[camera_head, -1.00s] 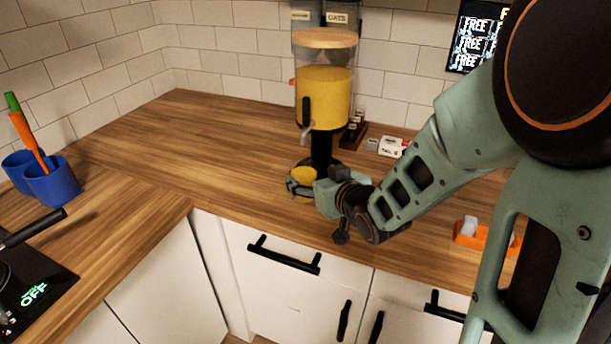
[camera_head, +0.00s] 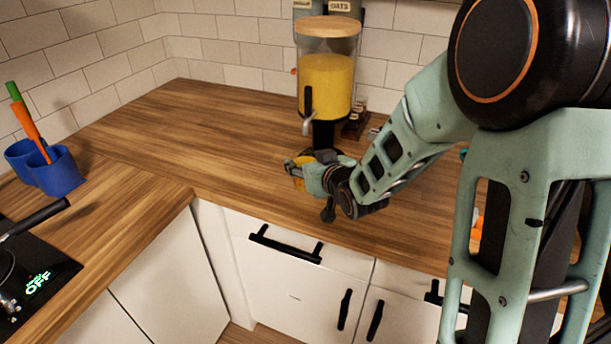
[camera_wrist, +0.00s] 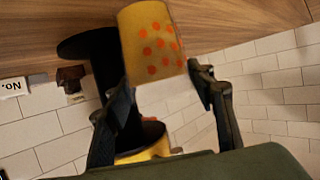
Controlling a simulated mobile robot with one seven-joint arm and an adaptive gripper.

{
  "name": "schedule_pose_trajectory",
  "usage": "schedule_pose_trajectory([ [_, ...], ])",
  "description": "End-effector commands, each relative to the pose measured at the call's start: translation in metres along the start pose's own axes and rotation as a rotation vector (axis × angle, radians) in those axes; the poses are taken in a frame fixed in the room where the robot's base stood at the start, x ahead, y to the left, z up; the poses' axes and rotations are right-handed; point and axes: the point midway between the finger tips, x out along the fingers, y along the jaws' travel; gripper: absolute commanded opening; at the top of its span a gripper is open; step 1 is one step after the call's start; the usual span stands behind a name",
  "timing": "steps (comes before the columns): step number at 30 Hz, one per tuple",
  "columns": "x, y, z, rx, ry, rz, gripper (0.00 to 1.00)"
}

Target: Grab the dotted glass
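The dotted glass (camera_wrist: 152,42) is filled with something yellow and has orange-red dots on its side. In the head view the glass (camera_head: 298,174) is a small yellow shape at my gripper (camera_head: 301,168), partly hidden by the fingers. It is just left of and in front of the dispenser's black stand (camera_head: 323,135). I cannot tell whether its base touches the counter.
The dispenser (camera_head: 326,85) with yellow contents and a tap stands behind my gripper. Blue cups (camera_head: 55,174) and a stove (camera_head: 35,275) with a black-handled pan are at the left. The wooden counter (camera_head: 190,135) is clear between them.

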Motion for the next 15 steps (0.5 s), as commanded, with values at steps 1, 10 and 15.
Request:
schedule_pose_trajectory([
  [1,-0.0001,0.0000,0.0000,0.000,0.000,0.000,0.40],
  [10,-0.0001,0.0000,-0.0011,0.000,0.002,0.000,0.15],
  [15,-0.0001,0.0000,-0.0015,0.000,0.002,0.000,0.15],
])
